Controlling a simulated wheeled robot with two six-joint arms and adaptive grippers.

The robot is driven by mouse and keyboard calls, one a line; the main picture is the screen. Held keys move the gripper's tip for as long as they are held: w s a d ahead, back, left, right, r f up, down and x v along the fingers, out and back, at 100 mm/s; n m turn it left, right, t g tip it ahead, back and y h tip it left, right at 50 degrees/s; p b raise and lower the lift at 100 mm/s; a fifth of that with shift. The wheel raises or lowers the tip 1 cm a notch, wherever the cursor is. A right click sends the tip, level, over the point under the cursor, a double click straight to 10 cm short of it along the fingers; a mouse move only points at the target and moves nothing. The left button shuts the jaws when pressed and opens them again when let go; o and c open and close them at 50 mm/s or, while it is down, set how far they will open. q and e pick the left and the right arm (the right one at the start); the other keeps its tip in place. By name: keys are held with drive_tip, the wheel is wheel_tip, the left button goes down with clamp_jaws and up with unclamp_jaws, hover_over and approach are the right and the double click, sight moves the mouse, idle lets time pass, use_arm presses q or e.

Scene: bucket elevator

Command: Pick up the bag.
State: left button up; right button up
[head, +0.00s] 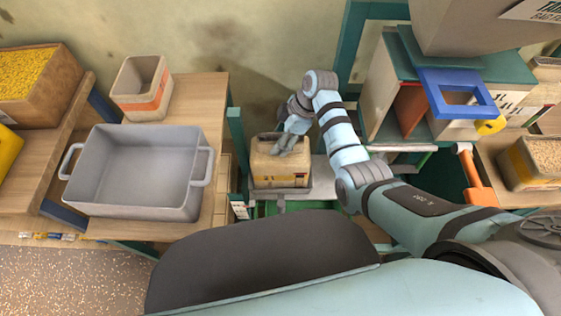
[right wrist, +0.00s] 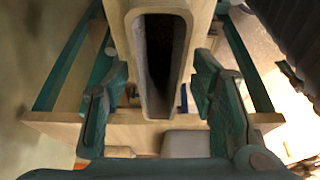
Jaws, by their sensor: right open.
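The bag (head: 280,176) is a tan, boxy bag with a dark and yellow label. It stands upright on a grey platform in the middle of the head view. My right gripper (head: 284,145) is at the top of the bag; the head view does not show clearly whether it touches. In the right wrist view its two teal fingers (right wrist: 160,105) are spread apart. A beige, open-mouthed shape (right wrist: 137,45) with a dark inside shows between and beyond them; I cannot tell for sure that it is the bag. My left gripper is not in view.
A large grey tub (head: 137,188) and a small bin with an orange stripe (head: 140,103) stand on the wooden table at left. A teal post (head: 236,145) is close left of the bag. A blue frame (head: 455,104) and orange handle (head: 477,185) are at right.

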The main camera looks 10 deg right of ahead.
drive_tip(key=shift+f, duration=0.25)
idle(0.3)
clamp_jaws()
drive_tip(key=shift+w+r, duration=0.1)
